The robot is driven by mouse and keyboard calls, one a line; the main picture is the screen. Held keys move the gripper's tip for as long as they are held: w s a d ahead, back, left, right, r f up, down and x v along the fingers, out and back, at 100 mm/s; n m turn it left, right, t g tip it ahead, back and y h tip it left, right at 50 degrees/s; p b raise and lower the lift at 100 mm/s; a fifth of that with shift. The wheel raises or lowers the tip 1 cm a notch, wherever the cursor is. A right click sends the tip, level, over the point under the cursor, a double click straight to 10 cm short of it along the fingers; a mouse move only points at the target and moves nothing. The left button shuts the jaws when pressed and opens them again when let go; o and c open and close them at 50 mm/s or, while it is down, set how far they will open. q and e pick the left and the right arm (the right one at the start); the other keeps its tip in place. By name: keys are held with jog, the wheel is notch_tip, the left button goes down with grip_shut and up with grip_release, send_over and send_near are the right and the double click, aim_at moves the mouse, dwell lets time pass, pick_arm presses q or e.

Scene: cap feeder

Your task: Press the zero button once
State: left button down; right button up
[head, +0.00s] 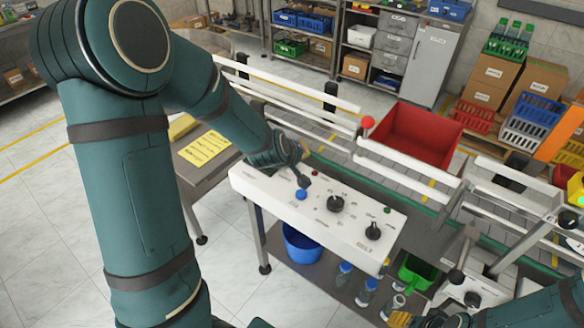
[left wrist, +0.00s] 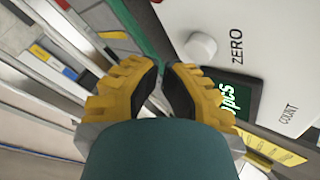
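The white zero button (left wrist: 201,46) is a round raised knob beside the word ZERO on a white panel in the left wrist view. My left gripper (left wrist: 161,66) has yellow fingers with dark pads; its tips are together and empty, just left of and below the button, apart from it in the picture. In the head view my left gripper (head: 303,183) is over the far left part of the white control panel (head: 325,222) and hides the zero button there. My right gripper (head: 400,316) shows only partly at the bottom edge; its opening is unclear.
A green display (left wrist: 235,97) reading "pcs" lies beside the zero button. The panel also carries a blue button (head: 301,194) and black knobs (head: 335,203). A white rail and red bin (head: 412,130) stand behind it. A yellow sign (head: 206,149) lies left.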

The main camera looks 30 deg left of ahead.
pick_arm(q)
jog(key=shift+f, duration=0.15)
jog(key=shift+f+b, duration=0.25)
jog(key=shift+b, duration=0.25)
jog(key=shift+f+b, duration=0.45)
dwell(0.6)
jog(key=shift+r, duration=0.15)
dwell(0.3)
jog(key=shift+r+p, duration=0.7)
jog(key=shift+p, duration=0.05)
notch_tip(320, 180, up, 5)
jog(key=p, duration=0.4)
jog(key=shift+r+p, duration=0.1)
jog(key=shift+p, duration=0.2)
